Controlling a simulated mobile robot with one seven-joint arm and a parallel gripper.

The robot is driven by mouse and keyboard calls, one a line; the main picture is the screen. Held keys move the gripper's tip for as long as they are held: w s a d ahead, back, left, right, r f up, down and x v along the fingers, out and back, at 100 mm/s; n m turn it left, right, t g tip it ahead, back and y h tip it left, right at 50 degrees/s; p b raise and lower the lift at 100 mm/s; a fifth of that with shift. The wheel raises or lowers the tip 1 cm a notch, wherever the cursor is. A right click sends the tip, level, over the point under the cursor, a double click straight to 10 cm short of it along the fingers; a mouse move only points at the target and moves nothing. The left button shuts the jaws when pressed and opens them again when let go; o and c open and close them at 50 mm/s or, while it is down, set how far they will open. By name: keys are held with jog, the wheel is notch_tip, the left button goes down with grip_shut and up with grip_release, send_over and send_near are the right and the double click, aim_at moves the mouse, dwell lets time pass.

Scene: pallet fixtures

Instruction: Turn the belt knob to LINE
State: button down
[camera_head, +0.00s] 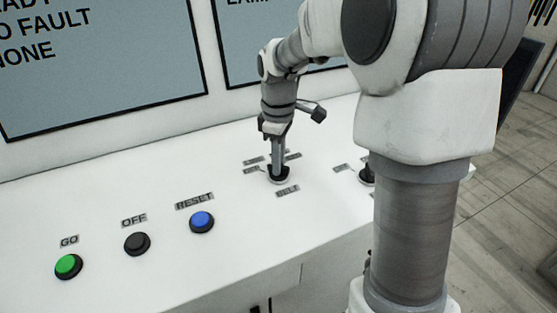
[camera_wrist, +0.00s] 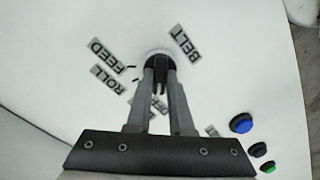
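The belt knob (camera_wrist: 157,63) is a dark round knob on the white panel, with a BELT label (camera_wrist: 187,43) beside it. In the head view the same knob (camera_head: 279,178) is at the middle, under my gripper (camera_head: 278,165). My gripper points down onto it. In the wrist view my two grey fingers lie close on either side of its dark grip and look shut on it. The fingers hide part of the knob and of the small labels around it. I cannot tell which label its grip points at, and I cannot read LINE anywhere.
To the left on the panel (camera_head: 120,200) are a green GO button (camera_head: 68,266), a black OFF button (camera_head: 137,244) and a blue RESET button (camera_head: 202,222). A second dark knob (camera_head: 366,177) at right is partly hidden by my arm. Screens stand behind.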

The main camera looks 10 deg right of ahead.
jog(key=shift+m, duration=0.3)
jog(key=shift+m+p, duration=0.3)
jog(key=shift+m, duration=2.3)
jog(key=c, duration=0.8)
grip_release()
jog(key=shift+r, duration=0.1)
notch_tip(320, 180, up, 17)
jog(key=p, duration=0.1)
jog(key=shift+r, duration=0.15)
